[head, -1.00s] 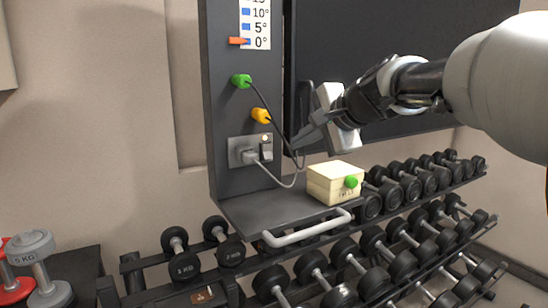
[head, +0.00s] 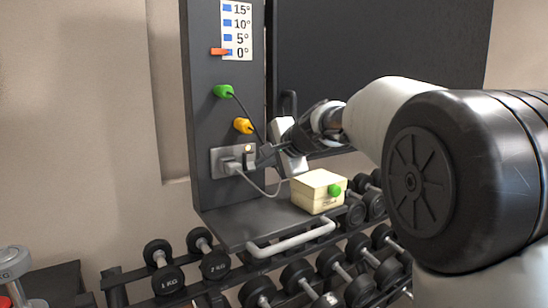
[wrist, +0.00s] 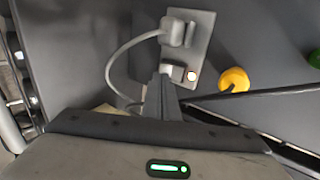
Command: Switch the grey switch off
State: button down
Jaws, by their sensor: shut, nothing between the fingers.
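The grey plate (head: 216,160) on the dark upright panel carries a grey plug, a small lit light (head: 248,148) and the grey switch (head: 249,162). In the wrist view the light (wrist: 192,76) glows warm white, and the switch (wrist: 170,68) shows just beyond my fingertips, partly hidden by them. My gripper (head: 263,156) is shut and empty, its fingertips at the right edge of the plate. The fingertips (wrist: 165,82) look very close to or touching the switch; I cannot tell which.
A grey cable loops from the plug (wrist: 178,31). Green (head: 223,91) and yellow (head: 243,125) plugs sit above, joined by a dark cable that passes close to my fingers. A cream box (head: 318,192) with a green knob stands on the shelf (head: 240,226) below. Dumbbells fill the racks.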

aim_at(253, 168)
jog(key=shift+x, duration=1.4)
jog(key=b, duration=0.3)
jog(key=shift+w+a+f+t+b, duration=0.1)
jog(key=shift+w+f+t+b, duration=0.1)
jog(key=shift+t+b, duration=0.1)
jog(key=shift+r, duration=0.1)
jog(key=shift+r+p, duration=0.7)
jog(key=shift+p, duration=0.05)
jog(key=shift+r, duration=0.1)
jog(key=shift+s+d+r, duration=0.2)
jog(key=shift+d, duration=0.05)
jog(key=p+v, duration=0.1)
jog(key=v, duration=1.2)
jog(key=shift+r, duration=0.3)
